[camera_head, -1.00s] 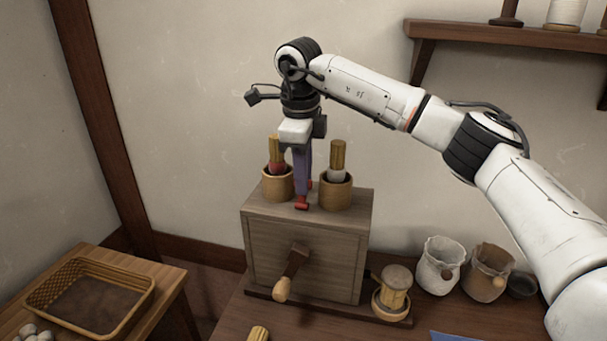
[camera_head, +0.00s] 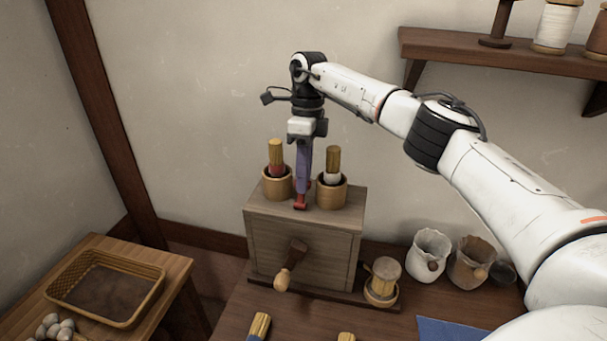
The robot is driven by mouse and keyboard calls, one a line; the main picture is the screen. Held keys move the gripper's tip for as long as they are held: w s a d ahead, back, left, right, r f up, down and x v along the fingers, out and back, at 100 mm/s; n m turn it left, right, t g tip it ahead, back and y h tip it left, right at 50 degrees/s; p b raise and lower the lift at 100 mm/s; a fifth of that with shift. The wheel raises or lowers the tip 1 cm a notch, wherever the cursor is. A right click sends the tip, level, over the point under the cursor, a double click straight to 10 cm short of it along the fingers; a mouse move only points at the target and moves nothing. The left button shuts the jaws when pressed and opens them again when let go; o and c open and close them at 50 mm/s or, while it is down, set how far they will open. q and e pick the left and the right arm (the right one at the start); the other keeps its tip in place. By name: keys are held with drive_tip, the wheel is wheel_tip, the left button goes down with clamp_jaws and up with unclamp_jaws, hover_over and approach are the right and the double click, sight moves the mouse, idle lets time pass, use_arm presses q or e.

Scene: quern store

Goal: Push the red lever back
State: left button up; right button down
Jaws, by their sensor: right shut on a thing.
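A wooden box (camera_head: 303,244) stands on the table, with a red lever (camera_head: 300,204) on its top near the front edge. My right gripper (camera_head: 302,192) points down over the box top. Its purple fingers are shut on the red lever and hide most of it; only small red parts show at the fingertips. A wooden crank (camera_head: 290,263) sticks out of the box front. My left gripper is not in view.
Two wooden cups (camera_head: 277,187) (camera_head: 331,195) holding wood-topped pegs flank the gripper closely. A lidded pot (camera_head: 383,278) and small sacks (camera_head: 429,255) (camera_head: 468,262) stand at right. A wicker tray (camera_head: 105,289) lies on the left table. A shelf (camera_head: 500,48) is at upper right.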

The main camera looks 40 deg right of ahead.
drive_tip(key=shift+d, duration=0.1)
drive_tip(key=c, duration=1.6)
unclamp_jaws()
drive_tip(key=shift+w+f, duration=0.1)
drive_tip(key=shift+c, duration=0.2)
wheel_tip(320, 180, up, 10)
drive_tip(key=w+d, duration=0.1)
drive_tip(key=shift+d, duration=0.15)
